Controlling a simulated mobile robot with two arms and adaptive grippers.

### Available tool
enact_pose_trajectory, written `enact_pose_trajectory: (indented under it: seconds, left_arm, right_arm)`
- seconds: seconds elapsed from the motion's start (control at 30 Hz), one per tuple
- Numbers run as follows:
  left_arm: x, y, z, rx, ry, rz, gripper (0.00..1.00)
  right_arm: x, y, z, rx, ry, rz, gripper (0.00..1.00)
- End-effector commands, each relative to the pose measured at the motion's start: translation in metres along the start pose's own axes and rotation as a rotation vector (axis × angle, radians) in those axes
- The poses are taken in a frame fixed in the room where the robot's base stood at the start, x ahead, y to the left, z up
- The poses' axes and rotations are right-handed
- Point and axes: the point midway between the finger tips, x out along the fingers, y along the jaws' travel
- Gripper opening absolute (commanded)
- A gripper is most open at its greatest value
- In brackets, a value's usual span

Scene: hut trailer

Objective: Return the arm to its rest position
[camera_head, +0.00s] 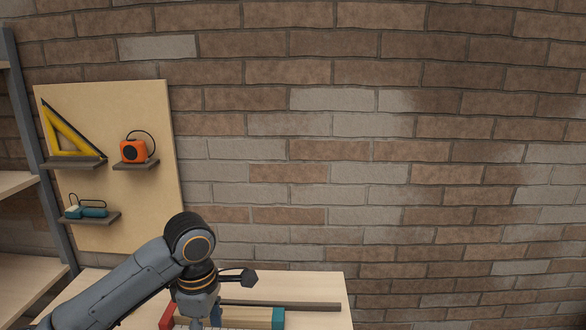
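My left arm comes in from the lower left, bends at a dark joint, and points down over the workbench (318,283). My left gripper is at the bottom edge, and its fingers are cut off or hidden, so whether it is open or shut does not show. A dark piece sticks out to the right from my wrist. My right arm and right gripper are not in view.
A pale wooden piece (250,317) with a teal end (278,318) and a red part (166,315) lie around my wrist. A dark bar (300,306) lies behind. A tool board (120,210) holds a yellow triangle (67,137), orange tape measure (133,150) and teal tool (92,210).

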Motion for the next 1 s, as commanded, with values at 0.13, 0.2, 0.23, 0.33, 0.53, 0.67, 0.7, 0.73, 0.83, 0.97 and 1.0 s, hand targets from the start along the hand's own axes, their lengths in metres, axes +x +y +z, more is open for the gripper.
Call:
enact_pose_trajectory:
  seconds: [0.13, 0.2, 0.23, 0.33, 0.53, 0.67, 0.7, 0.73, 0.83, 0.97, 1.0]
  left_arm:
    - [0.015, -0.005, 0.011, 0.091, -0.022, 0.009, 0.68]
    - [0.023, -0.008, 0.016, 0.141, -0.032, 0.016, 0.68]
    - [0.027, -0.010, 0.018, 0.164, -0.038, 0.019, 0.68]
    - [0.041, -0.016, 0.027, 0.249, -0.057, 0.033, 0.68]
    - [0.071, -0.033, 0.048, 0.460, -0.107, 0.082, 0.68]
    - [0.098, -0.052, 0.066, 0.642, -0.149, 0.140, 0.68]
    - [0.106, -0.060, 0.071, 0.708, -0.161, 0.166, 0.68]
    - [0.113, -0.065, 0.074, 0.756, -0.168, 0.187, 0.68]
    - [0.131, -0.084, 0.082, 0.907, -0.175, 0.262, 0.68]
    - [0.150, -0.111, 0.081, 1.075, -0.146, 0.347, 0.68]
    - [0.155, -0.119, 0.079, 1.122, -0.128, 0.369, 0.68]
  right_arm:
    - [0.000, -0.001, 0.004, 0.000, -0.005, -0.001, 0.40]
    - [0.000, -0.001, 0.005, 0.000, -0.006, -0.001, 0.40]
    - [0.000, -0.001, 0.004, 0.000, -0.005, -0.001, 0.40]
    - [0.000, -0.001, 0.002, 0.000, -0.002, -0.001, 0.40]
    - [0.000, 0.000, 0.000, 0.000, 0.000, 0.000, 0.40]
    - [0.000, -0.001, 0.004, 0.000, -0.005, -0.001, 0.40]
    - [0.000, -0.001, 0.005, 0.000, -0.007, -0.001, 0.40]
    - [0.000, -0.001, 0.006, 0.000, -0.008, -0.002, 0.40]
    - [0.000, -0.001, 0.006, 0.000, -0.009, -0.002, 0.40]
    - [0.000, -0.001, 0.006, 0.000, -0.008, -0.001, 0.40]
    - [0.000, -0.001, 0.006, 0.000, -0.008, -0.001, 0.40]
